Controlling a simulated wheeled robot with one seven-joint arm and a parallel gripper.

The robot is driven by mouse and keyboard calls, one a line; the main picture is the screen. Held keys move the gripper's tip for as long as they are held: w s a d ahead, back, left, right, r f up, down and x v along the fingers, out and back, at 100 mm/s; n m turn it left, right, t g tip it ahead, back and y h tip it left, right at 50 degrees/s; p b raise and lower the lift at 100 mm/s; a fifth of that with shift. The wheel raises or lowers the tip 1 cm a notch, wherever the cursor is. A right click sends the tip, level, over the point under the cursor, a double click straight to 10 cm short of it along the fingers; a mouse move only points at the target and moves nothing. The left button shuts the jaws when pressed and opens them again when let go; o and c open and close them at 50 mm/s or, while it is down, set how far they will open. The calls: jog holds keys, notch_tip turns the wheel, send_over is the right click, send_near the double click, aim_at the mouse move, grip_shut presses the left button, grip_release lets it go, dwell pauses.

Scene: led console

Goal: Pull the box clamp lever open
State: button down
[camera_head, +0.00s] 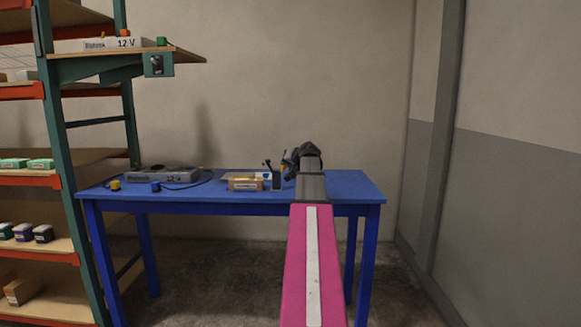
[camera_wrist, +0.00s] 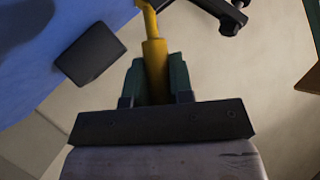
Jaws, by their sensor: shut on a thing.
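The yellow clamp lever (camera_wrist: 151,22) rises from between the green fingers of my gripper (camera_wrist: 157,68) in the wrist view. My gripper is shut on its thick lower end, and the thin upper part runs on beyond the fingertips. Black clamp parts (camera_wrist: 232,14) show at the top of that view, and the lever's pivot is not clear. In the head view my gripper (camera_head: 288,163) is at the right part of the blue table, largely hidden by my wrist.
The blue table (camera_head: 350,188) is bare at its right end. A grey 12 V unit (camera_head: 165,174) with a dark cable, a yellow plug (camera_head: 115,185) and a blue plug (camera_head: 155,187) are at its left. A shelf rack (camera_head: 60,160) stands further left.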

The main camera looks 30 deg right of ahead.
jog(key=shift+w+a+r+n+g+h, duration=0.3)
jog(key=shift+a+n+g+h, duration=0.2)
jog(key=shift+n+g+h, duration=0.1)
jog(key=shift+w+a+r+n+g+h, duration=0.15)
jog(key=shift+w+a+n+g+h, duration=0.15)
jog(key=shift+a+n+g+h, duration=0.25)
jog(key=c, duration=1)
grip_release()
